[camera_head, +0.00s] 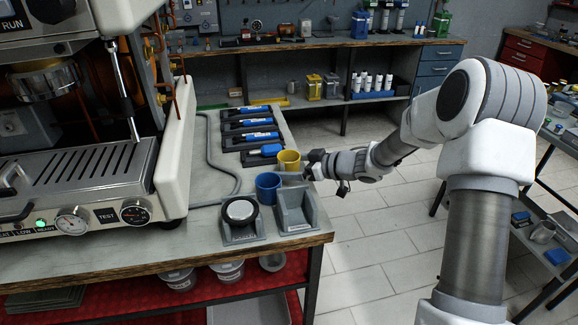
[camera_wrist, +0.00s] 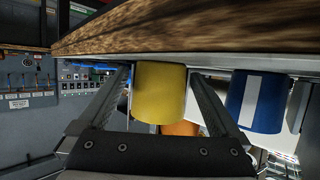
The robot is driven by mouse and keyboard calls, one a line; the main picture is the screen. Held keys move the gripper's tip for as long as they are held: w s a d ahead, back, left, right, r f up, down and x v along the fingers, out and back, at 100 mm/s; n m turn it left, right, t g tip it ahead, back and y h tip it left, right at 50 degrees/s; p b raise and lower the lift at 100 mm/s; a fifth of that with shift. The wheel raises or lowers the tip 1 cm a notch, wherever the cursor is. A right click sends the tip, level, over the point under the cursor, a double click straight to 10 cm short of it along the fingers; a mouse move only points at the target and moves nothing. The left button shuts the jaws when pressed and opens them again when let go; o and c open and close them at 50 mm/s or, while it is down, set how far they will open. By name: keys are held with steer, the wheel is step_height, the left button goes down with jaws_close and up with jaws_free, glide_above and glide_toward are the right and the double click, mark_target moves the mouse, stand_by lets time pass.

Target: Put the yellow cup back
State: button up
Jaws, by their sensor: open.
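The yellow cup (camera_head: 289,160) stands on the right part of the grey worktop, just behind a blue cup (camera_head: 268,187). My gripper (camera_head: 305,166) reaches in from the right, close beside the yellow cup. In the wrist view, which looks upside down, my open gripper (camera_wrist: 160,80) has one finger on each side of the yellow cup (camera_wrist: 158,95). Whether either finger touches it is unclear. The blue cup (camera_wrist: 257,102), with a white stripe, is outside the right finger. An orange part (camera_wrist: 180,128) shows partly behind the yellow cup.
In front are a grey holder with a round metal piece (camera_head: 240,211) and an empty-looking grey holder (camera_head: 297,212). Blue-handled tools in black trays (camera_head: 248,136) line the worktop behind. The boiler machine (camera_head: 90,175) fills the left. The worktop's wooden edge (camera_wrist: 180,25) crosses the wrist view.

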steer(key=shift+s+d+r, duration=0.15)
steer(key=shift+d+r, duration=0.05)
steer(key=shift+r, duration=0.15)
steer(key=p+v, duration=0.1)
steer(key=v, duration=1)
steer(key=shift+s+d+p, duration=0.15)
steer(key=shift+p, duration=0.25)
